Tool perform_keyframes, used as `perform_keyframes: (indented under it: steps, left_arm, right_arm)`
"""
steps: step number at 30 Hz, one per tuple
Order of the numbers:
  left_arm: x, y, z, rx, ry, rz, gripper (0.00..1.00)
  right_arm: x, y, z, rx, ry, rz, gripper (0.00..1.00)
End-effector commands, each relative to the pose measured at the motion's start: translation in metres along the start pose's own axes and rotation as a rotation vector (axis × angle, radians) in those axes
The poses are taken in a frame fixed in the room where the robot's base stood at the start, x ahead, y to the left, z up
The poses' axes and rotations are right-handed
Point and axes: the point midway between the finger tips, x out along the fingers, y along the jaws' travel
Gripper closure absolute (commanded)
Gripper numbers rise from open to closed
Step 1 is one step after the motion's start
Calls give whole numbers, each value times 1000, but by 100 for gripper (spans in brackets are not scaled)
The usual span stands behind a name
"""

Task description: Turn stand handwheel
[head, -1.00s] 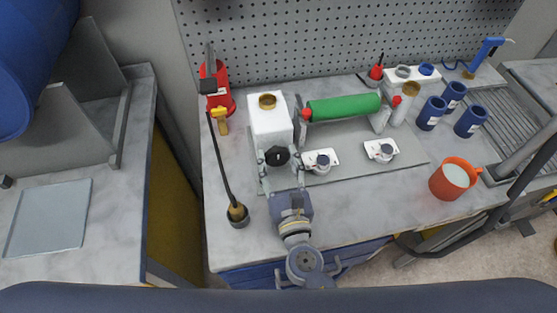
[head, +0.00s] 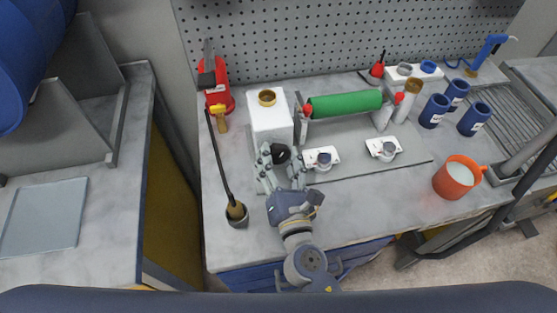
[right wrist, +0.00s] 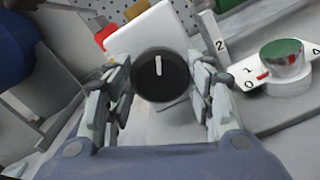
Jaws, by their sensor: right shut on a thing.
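A white box-shaped stand (head: 268,124) with a brass-coloured ring on top is at the left end of the roller unit. A round black handwheel (head: 281,154) is on its near side. The handwheel also shows in the right wrist view (right wrist: 161,75), its white line nearly upright. My right gripper (head: 282,160) has its fingers on either side of the handwheel and is shut on it. In the right wrist view the gripper (right wrist: 160,88) has one finger at each side of the wheel. My left gripper is not in view.
A green roller (head: 344,104) and two dial plates (head: 322,159) lie right of the stand. A brown-tipped rod (head: 236,211) and a red tool (head: 214,84) are left. An orange mug (head: 458,178) and blue jars (head: 434,111) stand right. The front bench between is clear.

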Motion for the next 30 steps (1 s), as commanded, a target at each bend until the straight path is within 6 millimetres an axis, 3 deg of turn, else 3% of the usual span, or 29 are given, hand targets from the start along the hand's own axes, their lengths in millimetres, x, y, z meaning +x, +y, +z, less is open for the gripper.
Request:
perform_keyframes:
  steps: [9, 25, 26, 27, 28, 30]
  left_arm:
    - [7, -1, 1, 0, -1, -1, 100]
    - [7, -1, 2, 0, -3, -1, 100]
    - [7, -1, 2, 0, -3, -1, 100]
    - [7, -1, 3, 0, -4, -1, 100]
    - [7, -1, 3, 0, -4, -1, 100]
    - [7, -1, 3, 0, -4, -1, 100]
  right_arm:
    - [0, 0, 0, 128, -1, 0, 74]
    - [0, 0, 0, 153, -1, -1, 74]
    - [0, 0, 0, 153, -1, -1, 44]
    - [0, 0, 0, 152, -1, -1, 35]
    - [0, 0, 0, 152, -1, -1, 29]
    - [0, 0, 0, 152, -1, -1, 29]
